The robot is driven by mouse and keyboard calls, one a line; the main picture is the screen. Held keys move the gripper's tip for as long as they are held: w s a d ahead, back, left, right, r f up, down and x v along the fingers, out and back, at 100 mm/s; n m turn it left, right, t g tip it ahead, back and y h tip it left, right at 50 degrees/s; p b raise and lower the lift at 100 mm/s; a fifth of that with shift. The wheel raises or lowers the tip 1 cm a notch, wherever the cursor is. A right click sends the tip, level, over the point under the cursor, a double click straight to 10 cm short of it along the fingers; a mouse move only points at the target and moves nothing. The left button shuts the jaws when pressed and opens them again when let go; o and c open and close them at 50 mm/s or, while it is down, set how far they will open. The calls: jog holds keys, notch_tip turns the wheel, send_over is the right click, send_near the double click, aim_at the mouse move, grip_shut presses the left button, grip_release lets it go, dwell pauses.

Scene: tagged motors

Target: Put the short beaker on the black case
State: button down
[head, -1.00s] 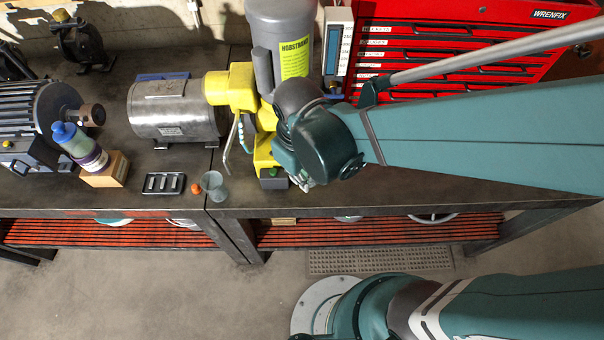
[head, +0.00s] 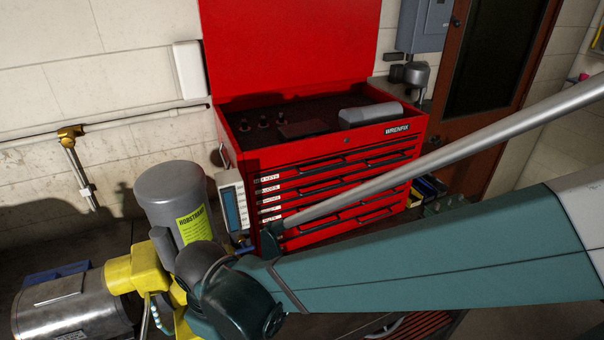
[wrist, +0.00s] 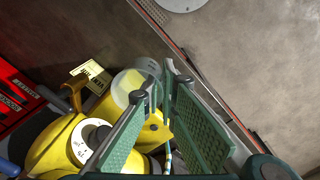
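A clear, round, beaker-like vessel (wrist: 126,88) shows in the wrist view just beyond and left of my left fingertip. Yellow shows through it. I cannot tell from this view whether it is the short beaker. My gripper (wrist: 162,89) is open, its two green-padded fingers apart with nothing held between them. The fingers reach over the yellow machine part (wrist: 157,128). In the head view my wrist hides the fingertips. I cannot make out the black case in either current view.
A grey canister (head: 170,193) on a yellow pump and a steel motor (head: 70,308) stand beside my wrist. The red tool chest (head: 345,150) stands behind my arm. A yellow-and-white tag (wrist: 91,73) lies near the vessel. The bench edge drops to open floor (wrist: 255,70).

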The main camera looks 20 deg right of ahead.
notch_tip(320, 180, up, 48)
jog(key=f, duration=0.1)
jog(key=w+d+r+p, duration=0.15)
jog(key=w+d, duration=0.25)
jog(key=w, duration=0.4)
jog(key=w+d+p, duration=0.3)
jog(key=w+d, duration=0.1)
jog(key=w, duration=0.4)
jog(key=w+d+r+p, duration=0.15)
jog(key=w+d, duration=0.25)
jog(key=w, duration=0.4)
jog(key=w+d+f+p, duration=0.1)
jog(key=w+d+p, duration=0.2)
jog(key=w+d, duration=0.65)
jog(key=w+d+f+p, duration=0.25)
jog(key=w+d, duration=0.35)
jog(key=d, duration=0.7)
jog(key=shift+a+f, duration=0.15)
jog(key=shift+f, duration=2.05)
jog(key=shift+f+p, duration=0.45)
jog(key=shift+f, duration=2.45)
